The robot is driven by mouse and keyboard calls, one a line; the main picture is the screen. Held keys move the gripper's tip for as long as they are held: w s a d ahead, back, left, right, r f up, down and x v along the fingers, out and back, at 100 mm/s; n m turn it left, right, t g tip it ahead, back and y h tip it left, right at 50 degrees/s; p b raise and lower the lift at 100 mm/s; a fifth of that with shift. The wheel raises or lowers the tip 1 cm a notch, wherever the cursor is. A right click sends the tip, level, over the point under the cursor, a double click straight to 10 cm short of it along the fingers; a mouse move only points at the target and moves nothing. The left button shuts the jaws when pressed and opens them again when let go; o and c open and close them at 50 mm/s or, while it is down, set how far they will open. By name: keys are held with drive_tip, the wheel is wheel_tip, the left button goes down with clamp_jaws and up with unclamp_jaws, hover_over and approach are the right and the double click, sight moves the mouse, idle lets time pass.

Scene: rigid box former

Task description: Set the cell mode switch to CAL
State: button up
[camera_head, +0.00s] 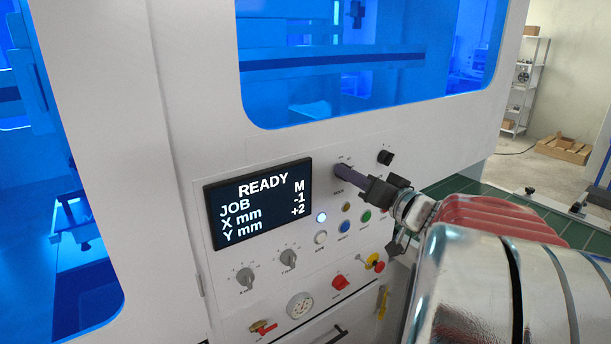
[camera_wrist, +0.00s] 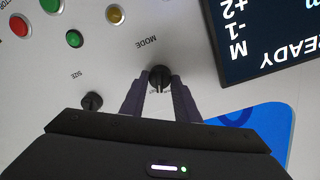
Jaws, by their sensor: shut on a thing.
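The display (camera_head: 261,200) reads READY, JOB M, X mm -1, Y mm +2. The knob's pointer and its position marks are too small or covered to read.
A second black knob, labelled SIZE (camera_wrist: 92,101), is close beside my fingers. Several coloured buttons, including a green one (camera_head: 366,216), lie below the mode switch. Two grey dials (camera_head: 246,279) and a red switch (camera_head: 340,282) are lower. A blue window (camera_head: 340,95) is above.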

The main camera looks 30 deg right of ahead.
drive_tip(key=m, duration=0.9)
drive_tip(key=m+y, duration=0.1)
drive_tip(key=m, duration=0.3)
drive_tip(key=shift+d+f+g, duration=0.2)
drive_tip(key=shift+d+g, duration=0.1)
drive_tip(key=shift+m, duration=0.3)
drive_tip(key=o, duration=1)
drive_tip(key=shift+o, duration=0.2)
drive_tip(key=shift+a+r, duration=0.1)
drive_tip(key=shift+s, duration=0.15)
drive_tip(key=s, duration=1.3)
drive_tip(key=shift+s+d+r, duration=0.2)
drive_tip(key=shift+s+r, duration=0.05)
drive_tip(key=shift+r, duration=0.2)
